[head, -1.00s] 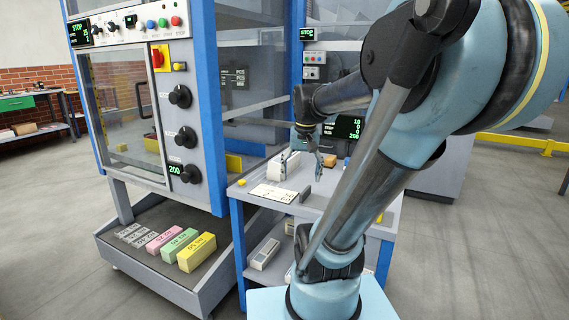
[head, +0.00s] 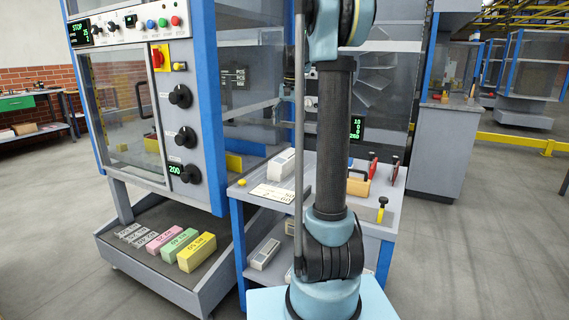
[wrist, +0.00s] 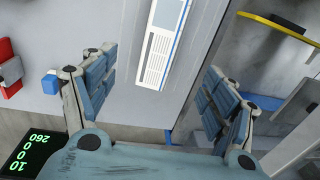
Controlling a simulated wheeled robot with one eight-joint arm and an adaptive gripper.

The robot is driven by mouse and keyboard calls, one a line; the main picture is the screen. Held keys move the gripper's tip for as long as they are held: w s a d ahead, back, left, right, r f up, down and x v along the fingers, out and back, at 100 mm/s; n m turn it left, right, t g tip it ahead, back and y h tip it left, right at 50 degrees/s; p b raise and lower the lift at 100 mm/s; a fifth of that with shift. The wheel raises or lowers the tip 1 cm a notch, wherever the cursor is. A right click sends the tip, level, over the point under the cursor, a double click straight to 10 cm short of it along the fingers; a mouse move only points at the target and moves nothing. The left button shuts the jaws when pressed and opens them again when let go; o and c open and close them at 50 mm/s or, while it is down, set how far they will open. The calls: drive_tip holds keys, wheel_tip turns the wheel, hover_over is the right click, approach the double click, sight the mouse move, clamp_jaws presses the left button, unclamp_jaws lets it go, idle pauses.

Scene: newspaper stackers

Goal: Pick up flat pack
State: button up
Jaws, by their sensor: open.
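A white, flat-faced block (head: 281,164) lies on the grey table beside the big machine in the head view; it may be the flat pack, but I cannot read a label. In the wrist view a white pack with thin grey lines and a blue edge (wrist: 162,45) shows beyond my fingers, near the picture's top middle, probably the same block. My gripper (wrist: 152,88) is open and empty, its two padded fingers spread wide and apart from the pack. In the head view my arm hides most of my gripper.
A printed card (head: 272,193) lies at the table's front left. A tan block with a dark handle (head: 358,186) and red-handled tools stand at its right. Pink, green and yellow blocks (head: 196,252) lie on the low shelf. A yellow rail (wrist: 275,24) shows in the wrist view.

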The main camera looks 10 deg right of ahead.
drive_tip(key=w, duration=0.2)
hover_over(285, 156)
drive_tip(key=f, duration=1.1)
drive_tip(key=shift+w+d+f, duration=0.15)
drive_tip(key=shift+w, duration=0.2)
drive_tip(key=shift+s+f, duration=0.15)
drive_tip(key=shift+f, duration=2.9)
drive_tip(key=c, duration=1.4)
drive_tip(key=shift+r, duration=0.1)
drive_tip(key=shift+c, duration=0.2)
